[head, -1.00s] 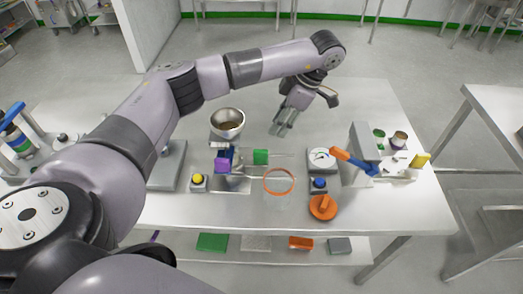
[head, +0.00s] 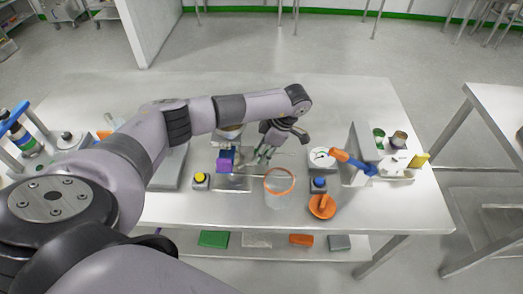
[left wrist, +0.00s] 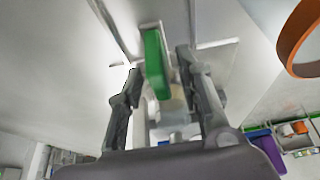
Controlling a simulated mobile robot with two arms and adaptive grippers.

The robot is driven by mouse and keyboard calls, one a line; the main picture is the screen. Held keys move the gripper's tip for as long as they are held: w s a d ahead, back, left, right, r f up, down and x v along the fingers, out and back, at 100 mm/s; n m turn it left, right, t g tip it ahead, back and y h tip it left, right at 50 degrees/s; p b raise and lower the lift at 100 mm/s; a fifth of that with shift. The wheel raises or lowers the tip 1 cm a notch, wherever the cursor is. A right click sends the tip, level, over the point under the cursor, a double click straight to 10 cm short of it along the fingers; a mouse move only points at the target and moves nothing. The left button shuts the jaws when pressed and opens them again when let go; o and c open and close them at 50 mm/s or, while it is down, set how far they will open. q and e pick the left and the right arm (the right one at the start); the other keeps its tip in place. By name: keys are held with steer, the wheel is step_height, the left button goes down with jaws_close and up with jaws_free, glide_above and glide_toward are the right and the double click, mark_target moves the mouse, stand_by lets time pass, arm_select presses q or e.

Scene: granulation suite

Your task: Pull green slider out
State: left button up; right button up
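The green slider (left wrist: 155,65) shows as an upright green block in the left wrist view. My left gripper (left wrist: 158,70) is open, with one finger on each side of the slider; I see gaps between the fingers and the block. In the head view my left gripper (head: 263,155) points down at the slider's place on the table, and its fingers mostly hide the slider. A purple block (head: 225,161) stands just left of it. My right gripper is not in view.
An orange-rimmed clear container (head: 279,188) stands close in front. A dial gauge (head: 320,157), a blue button (head: 319,183) and an orange knob (head: 322,205) are to the right. A yellow button (head: 200,179) is to the left. The table's back is clear.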

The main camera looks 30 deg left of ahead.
arm_select(q)
steer(key=shift+c, duration=0.5)
jaws_close()
stand_by(0.3)
